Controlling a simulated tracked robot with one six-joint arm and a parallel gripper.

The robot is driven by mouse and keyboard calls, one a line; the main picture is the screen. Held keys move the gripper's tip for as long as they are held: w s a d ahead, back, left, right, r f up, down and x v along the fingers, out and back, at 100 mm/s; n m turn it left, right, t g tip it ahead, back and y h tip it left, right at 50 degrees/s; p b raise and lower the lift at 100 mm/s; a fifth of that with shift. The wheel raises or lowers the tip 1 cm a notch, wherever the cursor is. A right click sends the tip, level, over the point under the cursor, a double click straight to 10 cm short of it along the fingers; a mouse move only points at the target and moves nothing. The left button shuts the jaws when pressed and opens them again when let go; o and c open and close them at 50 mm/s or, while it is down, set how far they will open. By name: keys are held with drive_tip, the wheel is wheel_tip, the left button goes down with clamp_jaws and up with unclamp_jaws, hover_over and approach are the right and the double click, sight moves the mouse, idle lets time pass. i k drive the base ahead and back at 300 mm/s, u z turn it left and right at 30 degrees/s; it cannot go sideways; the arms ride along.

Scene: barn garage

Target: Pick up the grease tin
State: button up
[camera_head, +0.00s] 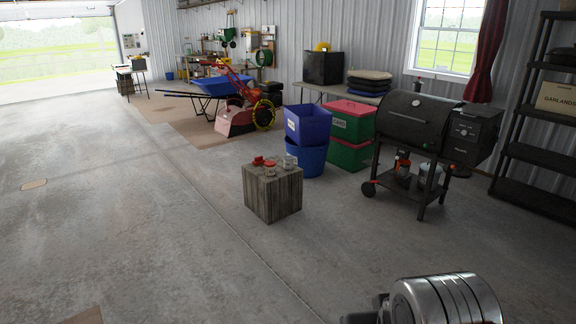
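A weathered wooden block (272,201) stands on the concrete floor in the middle of the view. On its top sit several small items: a red one (258,160) at the back left, another red-topped one (270,163) beside it, and pale or clear ones (290,161) to the right. They are too small for me to tell which, if any, is the grease tin. A silver ribbed cylindrical part of my arm (447,300) shows at the bottom right, apart from the block. My gripper's fingers are not visible.
Behind the block are blue bins (307,125) and red-lidded green totes (351,120). A black smoker grill (418,112) stands right of them, near a dark shelf rack (543,155). A red tiller (236,118) is farther back. The floor left and in front is clear.

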sight(288, 160)
drive_tip(key=z, duration=0.35)
drive_tip(key=i, duration=1.6)
drive_tip(key=z, duration=0.25)
drive_tip(key=i, duration=2.7)
drive_tip(key=u, duration=0.9)
drive_tip(key=i, duration=0.7)
drive_tip(key=u, duration=0.75)
drive_tip(key=i, duration=0.65)
drive_tip(key=u, duration=0.35)
